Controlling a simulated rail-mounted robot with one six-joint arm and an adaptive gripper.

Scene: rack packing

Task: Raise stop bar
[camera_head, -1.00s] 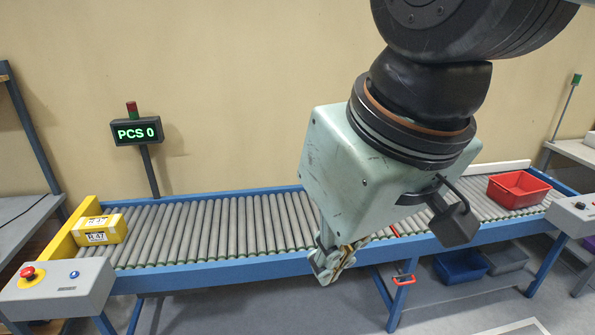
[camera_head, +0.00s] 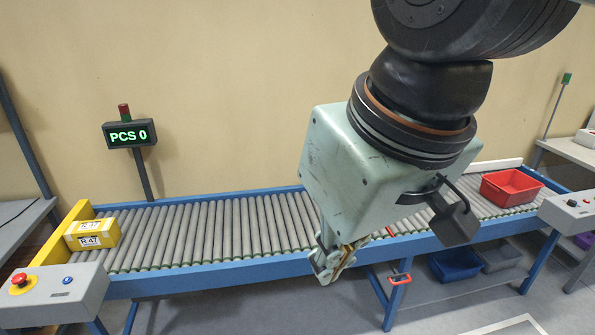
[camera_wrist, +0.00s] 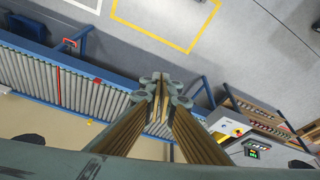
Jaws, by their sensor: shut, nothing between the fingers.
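The stop bar shows as a thin red strip (camera_head: 390,231) across the rollers of the conveyor, partly hidden by my gripper's body; it looks level with the rollers. A red handle (camera_head: 400,279) sits on the conveyor's front side below it. In the wrist view the red strip (camera_wrist: 59,83) and the handle (camera_wrist: 70,43) lie left of my fingers. My gripper (camera_head: 326,277) is shut and empty, in front of the conveyor's front rail in the head view and left of the handle. Its fingertips (camera_wrist: 162,88) meet in the wrist view, apart from the handle.
A yellow box (camera_head: 92,234) lies at the conveyor's left end, and a red bin (camera_head: 510,187) on its right part. Control boxes (camera_head: 53,290) (camera_head: 570,208) stand at both ends. Blue and grey bins (camera_head: 456,263) sit under the conveyor. The rollers between are mostly clear.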

